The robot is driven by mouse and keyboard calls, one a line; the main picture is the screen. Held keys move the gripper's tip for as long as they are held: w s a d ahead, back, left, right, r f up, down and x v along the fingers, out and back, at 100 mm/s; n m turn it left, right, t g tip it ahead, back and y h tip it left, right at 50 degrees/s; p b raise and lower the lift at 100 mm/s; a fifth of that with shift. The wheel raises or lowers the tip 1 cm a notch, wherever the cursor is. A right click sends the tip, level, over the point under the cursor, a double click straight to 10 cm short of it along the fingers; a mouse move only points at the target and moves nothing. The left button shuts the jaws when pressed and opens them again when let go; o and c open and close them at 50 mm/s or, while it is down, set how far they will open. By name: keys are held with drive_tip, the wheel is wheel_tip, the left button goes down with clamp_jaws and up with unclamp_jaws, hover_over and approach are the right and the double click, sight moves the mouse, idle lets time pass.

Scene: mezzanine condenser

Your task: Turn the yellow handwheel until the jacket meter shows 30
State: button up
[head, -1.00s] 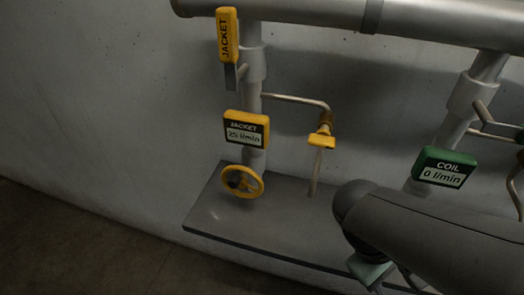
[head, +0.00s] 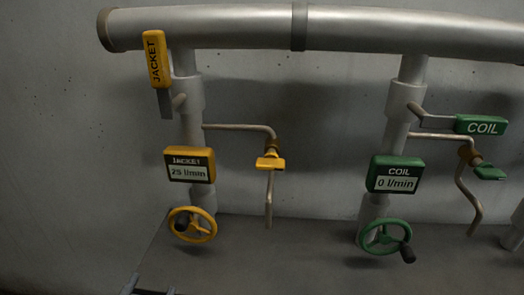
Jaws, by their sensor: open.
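The yellow handwheel (head: 207,211) is at the lower left, low on the jacket pipe, with a dark knob on the left of its rim. The jacket meter (head: 189,165) is a yellow box above it. It seems to read 25 l/min, though its last digit is slightly blurred. The tips of my gripper (head: 152,291) show at the bottom edge, below and left of the handwheel. They are open, apart from the wheel and hold nothing; the rest of my gripper is out of frame.
A yellow JACKET lever (head: 154,60) stands upright above the meter, and a yellow-handled tap (head: 270,163) is to its right. Further right are a green handwheel (head: 384,237), a COIL meter (head: 396,175) at 0 l/min and a COIL lever (head: 480,125). A thick pipe (head: 230,28) runs overhead.

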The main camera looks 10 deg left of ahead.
sight(180, 228)
drive_tip(key=w, duration=0.5)
drive_tip(key=w+a, duration=0.1)
drive_tip(key=w, duration=0.9)
drive_tip(key=shift+w+a, duration=0.15)
drive_tip(key=shift+a, duration=0.05)
drive_tip(key=shift+c, duration=0.4)
